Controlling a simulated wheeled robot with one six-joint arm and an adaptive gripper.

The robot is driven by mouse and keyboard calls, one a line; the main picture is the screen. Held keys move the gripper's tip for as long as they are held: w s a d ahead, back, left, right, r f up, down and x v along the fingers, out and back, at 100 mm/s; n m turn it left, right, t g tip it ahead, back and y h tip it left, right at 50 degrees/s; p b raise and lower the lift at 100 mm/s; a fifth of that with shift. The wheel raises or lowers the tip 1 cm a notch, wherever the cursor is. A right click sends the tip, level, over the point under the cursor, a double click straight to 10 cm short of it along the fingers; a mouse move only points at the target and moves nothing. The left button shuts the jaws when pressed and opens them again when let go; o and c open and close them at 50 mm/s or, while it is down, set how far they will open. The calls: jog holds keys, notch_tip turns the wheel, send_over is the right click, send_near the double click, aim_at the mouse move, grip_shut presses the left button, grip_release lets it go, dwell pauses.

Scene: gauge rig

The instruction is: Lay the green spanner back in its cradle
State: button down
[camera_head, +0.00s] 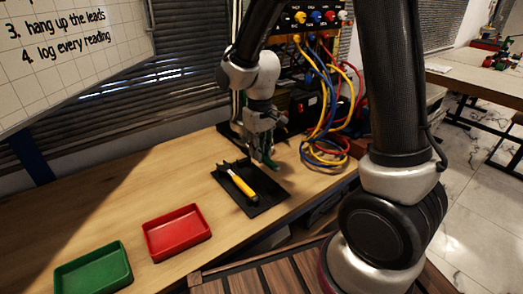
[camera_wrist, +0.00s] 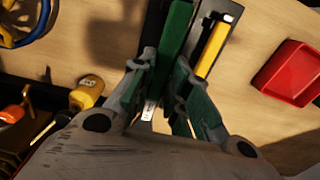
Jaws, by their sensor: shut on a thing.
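My gripper (camera_head: 264,158) is shut on the green spanner (camera_wrist: 175,38). In the wrist view the spanner's green length passes between the two fingers (camera_wrist: 162,92), with a pale tip below them. In the head view the spanner is mostly hidden by the gripper, just above the back right of a black cradle (camera_head: 262,208). The cradle lies on the bench and holds a yellow-handled tool (camera_head: 242,184) along its left part. In the wrist view the yellow tool (camera_wrist: 213,48) lies to the right of the spanner. I cannot tell whether the spanner touches the cradle.
A red tray (camera_head: 177,231) and a green tray (camera_head: 95,272) stand on the bench (camera_head: 125,200) at front left. Coloured leads (camera_head: 325,140) hang from a socket panel (camera_head: 315,17) behind and right of the cradle.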

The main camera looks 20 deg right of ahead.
jog(key=shift+d+f, duration=0.1)
jog(key=shift+f, duration=2.55)
jog(key=shift+f, duration=0.8)
jog(key=c, duration=1.3)
grip_release()
notch_tip(320, 180, up, 12)
jog(key=shift+s, duration=0.1)
